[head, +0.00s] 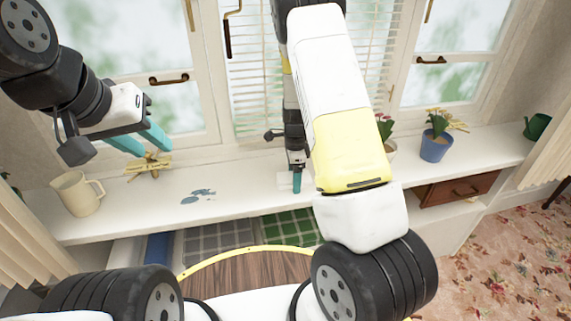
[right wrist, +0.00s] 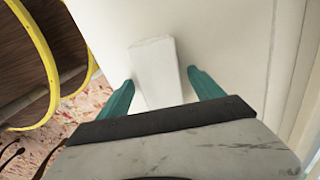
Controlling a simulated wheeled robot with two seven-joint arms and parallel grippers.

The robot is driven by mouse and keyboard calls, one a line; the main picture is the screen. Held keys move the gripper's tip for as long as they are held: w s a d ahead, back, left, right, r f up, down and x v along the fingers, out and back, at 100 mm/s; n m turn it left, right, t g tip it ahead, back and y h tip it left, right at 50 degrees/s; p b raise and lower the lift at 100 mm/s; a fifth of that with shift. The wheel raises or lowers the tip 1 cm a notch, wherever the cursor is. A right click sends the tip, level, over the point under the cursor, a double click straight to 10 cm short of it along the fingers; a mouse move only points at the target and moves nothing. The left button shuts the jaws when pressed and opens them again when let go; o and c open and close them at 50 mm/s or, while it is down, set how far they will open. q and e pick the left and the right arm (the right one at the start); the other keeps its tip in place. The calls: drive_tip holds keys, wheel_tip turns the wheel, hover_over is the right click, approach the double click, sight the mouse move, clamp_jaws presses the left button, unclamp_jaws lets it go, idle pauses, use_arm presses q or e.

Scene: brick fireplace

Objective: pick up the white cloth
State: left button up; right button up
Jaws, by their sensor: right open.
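The white cloth (right wrist: 155,65) lies folded into a flat block on the white window shelf. In the right wrist view it reaches between the two teal fingers of my right gripper (right wrist: 160,95), which are open with a gap on either side. In the head view a bit of the cloth (head: 283,179) shows beside the right gripper (head: 297,182); the rest is hidden by it or blends with the shelf. My left gripper (head: 146,142) is open and empty, with its fingers apart above the left part of the shelf.
A green watering can (head: 537,127) stands far right. A wooden drawer (head: 457,188) is below. Windows are behind.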

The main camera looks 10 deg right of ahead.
drive_tip(key=c, duration=1.4)
drive_tip(key=shift+c, duration=0.2)
drive_tip(key=shift+r, duration=0.2)
drive_tip(key=shift+r, duration=0.6)
wheel_tip(320, 180, up, 2)
drive_tip(key=shift+a+r, duration=0.1)
drive_tip(key=shift+r, duration=0.1)
drive_tip(key=s+a+r, duration=0.1)
drive_tip(key=s+a, duration=0.9)
drive_tip(key=s, duration=0.2)
drive_tip(key=shift+s+a, duration=0.1)
